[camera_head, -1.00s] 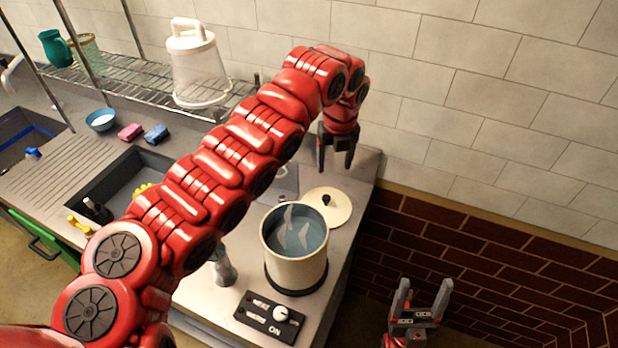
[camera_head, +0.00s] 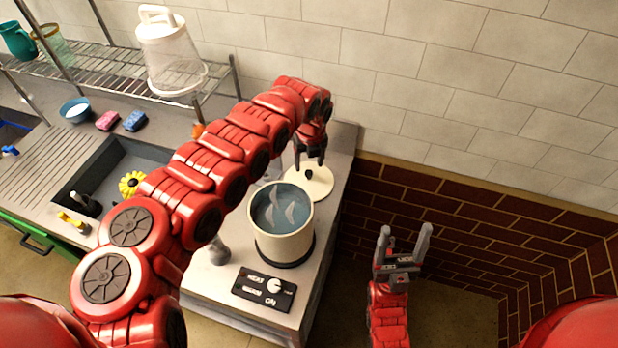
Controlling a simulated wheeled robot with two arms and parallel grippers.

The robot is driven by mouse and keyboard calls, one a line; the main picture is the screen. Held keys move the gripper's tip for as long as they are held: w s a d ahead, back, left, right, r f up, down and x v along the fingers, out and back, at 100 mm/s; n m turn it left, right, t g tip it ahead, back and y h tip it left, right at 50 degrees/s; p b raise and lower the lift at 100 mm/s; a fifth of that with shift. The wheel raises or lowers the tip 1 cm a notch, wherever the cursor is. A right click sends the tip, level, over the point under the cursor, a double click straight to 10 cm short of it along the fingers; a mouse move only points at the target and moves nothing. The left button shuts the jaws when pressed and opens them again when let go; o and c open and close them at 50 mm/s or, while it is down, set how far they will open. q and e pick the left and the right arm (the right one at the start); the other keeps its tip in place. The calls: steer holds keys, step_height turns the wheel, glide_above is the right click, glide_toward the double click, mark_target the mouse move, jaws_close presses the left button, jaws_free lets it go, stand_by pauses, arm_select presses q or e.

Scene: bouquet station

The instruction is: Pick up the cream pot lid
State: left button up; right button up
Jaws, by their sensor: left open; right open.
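The cream pot lid (camera_head: 318,187) lies flat on the counter behind the cream pot, with a dark knob (camera_head: 308,174) at its middle. My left gripper (camera_head: 309,164) points down just above the knob, its fingers apart on either side of it as seen from here. I cannot tell whether the fingers touch the lid. The cream pot (camera_head: 284,236) is uncovered and holds water with pale pieces in it. My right gripper (camera_head: 404,238) is open and empty, off the counter to the right, fingers pointing up in the picture.
The pot stands on a dark burner beside a control box (camera_head: 263,288). A sink (camera_head: 110,180) with a yellow flower (camera_head: 131,184) is at the left. A wire rack (camera_head: 120,82) holds a clear container (camera_head: 171,58). The tiled wall (camera_head: 440,90) closes off the back.

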mark_target(309, 172)
arm_select(q)
steer(key=f, duration=0.2)
steer(key=w+f+p, duration=0.1)
steer(key=shift+d+f, duration=0.2)
steer(key=shift+f, duration=0.2)
steer(key=shift+a+f, duration=0.2)
steer(key=shift+f, duration=0.3)
jaws_close()
stand_by(0.8)
